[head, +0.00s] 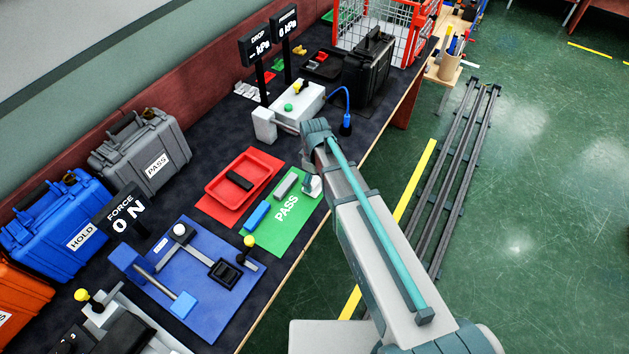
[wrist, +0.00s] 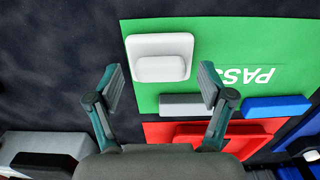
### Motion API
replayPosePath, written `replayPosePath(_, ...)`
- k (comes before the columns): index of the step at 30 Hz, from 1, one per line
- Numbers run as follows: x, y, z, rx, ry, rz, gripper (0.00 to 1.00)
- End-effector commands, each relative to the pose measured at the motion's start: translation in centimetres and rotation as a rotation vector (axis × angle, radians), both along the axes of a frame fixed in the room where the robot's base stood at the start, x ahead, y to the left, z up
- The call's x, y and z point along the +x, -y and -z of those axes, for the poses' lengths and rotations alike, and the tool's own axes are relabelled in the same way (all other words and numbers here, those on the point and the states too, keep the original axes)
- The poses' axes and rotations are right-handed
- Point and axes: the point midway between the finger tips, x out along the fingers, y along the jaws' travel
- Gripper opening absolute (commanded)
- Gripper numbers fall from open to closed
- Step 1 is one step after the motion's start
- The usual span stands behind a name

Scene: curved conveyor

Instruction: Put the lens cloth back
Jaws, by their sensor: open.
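My gripper (wrist: 161,86) is open, its two fingers spread, above the edge of the green PASS mat (wrist: 220,85). A flat white square (wrist: 185,40) with a raised rounded white block (wrist: 160,68) on it lies just beyond the fingertips in the wrist view. I cannot tell whether either white piece is the lens cloth; nothing else looks clearly like a cloth. In the head view the white piece (head: 314,186) is partly hidden by my arm. Nothing is between the fingers that I can see held.
A grey block (wrist: 190,105) and a blue block (wrist: 275,107) lie on the green mat. Beside it a red tray (head: 217,193) holds a black block (head: 239,180). A blue fixture (head: 190,278), several cases and a white press (head: 295,105) stand on the dark table.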

Motion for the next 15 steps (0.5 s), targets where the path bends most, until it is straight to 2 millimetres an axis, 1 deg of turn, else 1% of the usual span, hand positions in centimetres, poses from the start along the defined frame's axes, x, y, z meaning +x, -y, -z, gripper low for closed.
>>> replayPosePath(5,0.0,0.0,-2.1,0.001,0.003,0.000,0.80)
replayPosePath(15,0.0,0.0,-7.4,0.001,0.003,0.000,0.80)
